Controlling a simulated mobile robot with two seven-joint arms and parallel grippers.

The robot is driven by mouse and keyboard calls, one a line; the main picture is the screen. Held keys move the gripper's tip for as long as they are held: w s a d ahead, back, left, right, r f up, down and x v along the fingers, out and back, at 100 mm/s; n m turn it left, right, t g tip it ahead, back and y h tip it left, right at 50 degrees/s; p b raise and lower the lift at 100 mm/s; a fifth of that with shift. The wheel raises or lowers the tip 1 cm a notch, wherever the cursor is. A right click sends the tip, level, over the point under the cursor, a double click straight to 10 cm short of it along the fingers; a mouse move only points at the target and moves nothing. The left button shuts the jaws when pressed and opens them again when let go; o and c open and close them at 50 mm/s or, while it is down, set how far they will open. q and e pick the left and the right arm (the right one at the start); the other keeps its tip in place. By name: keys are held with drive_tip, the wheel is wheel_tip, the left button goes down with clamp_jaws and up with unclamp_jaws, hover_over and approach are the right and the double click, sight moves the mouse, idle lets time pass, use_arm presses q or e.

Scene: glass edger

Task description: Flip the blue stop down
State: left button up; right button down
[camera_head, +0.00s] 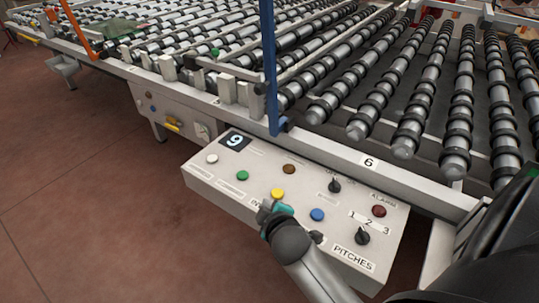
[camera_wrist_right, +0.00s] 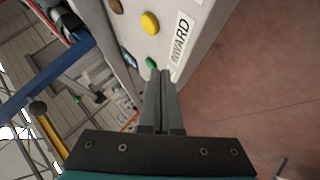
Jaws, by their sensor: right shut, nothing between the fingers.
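The blue stop (camera_head: 268,65) is a tall blue bar standing upright at the front edge of the roller conveyor. Its top runs out of the head view, and its foot sits just above the control panel (camera_head: 222,180). In the right wrist view the blue bar (camera_wrist_right: 55,78) shows at the left, apart from my fingers. My right gripper (camera_head: 265,208) is shut and empty over the panel's front edge, near the yellow button and below the stop. Its closed fingertips (camera_wrist_right: 161,72) show in the wrist view. My left gripper is not in view.
The panel carries several buttons, including a yellow button (camera_head: 278,194) and a blue button (camera_head: 317,215), plus a black knob (camera_head: 362,236). Black-ringed rollers (camera_head: 412,130) fill the space behind. An orange bar (camera_head: 76,28) stands at far left. Open floor (camera_head: 90,180) lies left.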

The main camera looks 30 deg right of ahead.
sight(267, 67)
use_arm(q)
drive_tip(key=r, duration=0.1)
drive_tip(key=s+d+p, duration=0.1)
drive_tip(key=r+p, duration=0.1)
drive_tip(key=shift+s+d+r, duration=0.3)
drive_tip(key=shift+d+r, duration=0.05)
use_arm(e)
drive_tip(key=w+d+r+n+t+h, duration=0.1)
drive_tip(key=w+d+r+n+t, duration=0.1)
drive_tip(key=r, duration=0.9)
drive_tip(key=w+d+r+n+t+h, duration=0.2)
drive_tip(key=w+d+r+n+t, duration=0.1)
drive_tip(key=r, duration=0.8)
drive_tip(key=shift+w+r+n+t+h, duration=0.3)
drive_tip(key=shift+w+r+n+t, duration=0.1)
drive_tip(key=shift+w+n+t, duration=0.6)
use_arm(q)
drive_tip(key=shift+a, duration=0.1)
use_arm(e)
drive_tip(key=shift+w+d, duration=0.1)
drive_tip(key=shift+w, duration=0.05)
